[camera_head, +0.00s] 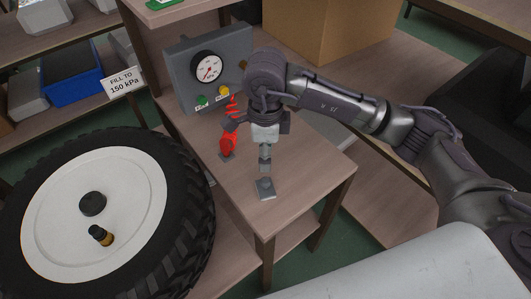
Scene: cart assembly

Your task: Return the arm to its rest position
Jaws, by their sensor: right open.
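My right arm reaches in from the right, and its gripper (246,172) hangs over the small wooden table (312,170). Its fingers are spread, with one grey pad at the left and one at the lower right, and nothing shows between them. A red tool (228,144) on a red coiled hose (233,107) is beside the left finger; I cannot tell whether they touch. Behind stands a grey box with a round gauge (207,68) and a green and a yellow button. My left gripper is not in view.
A large tyre with a white wheel disc (60,215) lies left of the table, with a black and brass cylinder (100,235) on it. A cardboard box (325,30) stands behind my arm. Shelves with a blue bin (72,75) and a "FILL TO 150 kPa" sign (123,82) are upper left.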

